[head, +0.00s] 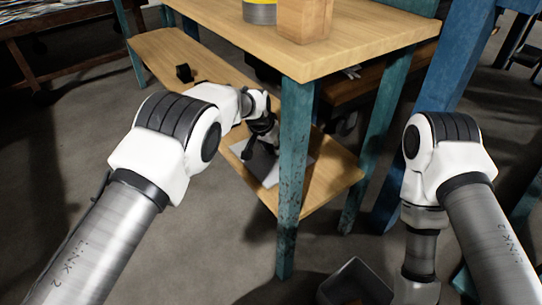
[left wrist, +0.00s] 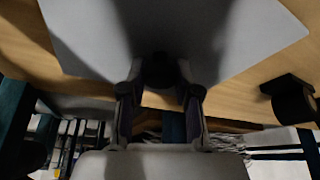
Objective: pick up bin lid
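A flat grey lid (head: 262,166) lies on the lower wooden shelf of the workbench. In the left wrist view the lid (left wrist: 235,30) fills the top, with a dark round knob-like part (left wrist: 158,70) at its near side.
A grey open bin (head: 356,283) stands on the floor at the bottom. The teal leg (head: 293,190) stands close right of my left gripper. The workbench top (head: 350,40) overhangs the shelf (head: 320,180). A small black object (head: 185,73) lies farther along the shelf.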

